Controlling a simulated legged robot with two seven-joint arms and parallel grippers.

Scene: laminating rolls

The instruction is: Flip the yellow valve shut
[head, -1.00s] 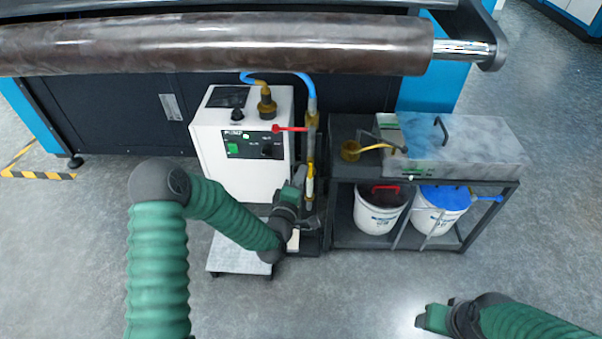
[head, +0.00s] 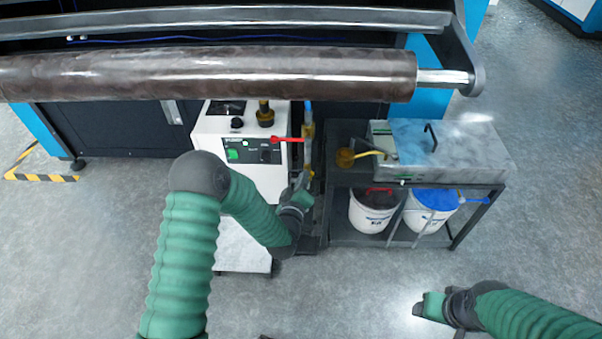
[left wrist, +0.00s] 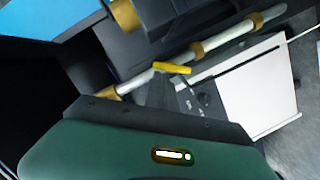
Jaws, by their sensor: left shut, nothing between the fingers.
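The yellow valve handle (left wrist: 172,68) sits on a pale pipe with brass fittings in the left wrist view. It lies at an angle across the pipe, not in line with it. My left gripper (left wrist: 165,90) is shut and empty, with its tips close beside the handle; I cannot tell if they touch. In the head view my left gripper (head: 303,182) is at the lower part of the upright pipe (head: 308,145) and hides part of the valve. My right gripper (head: 428,306) is over the floor at the lower right, its jaws unclear.
A dark rack (head: 345,240) with two buckets stands to the right. A large brown roll (head: 200,75) spans the back.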

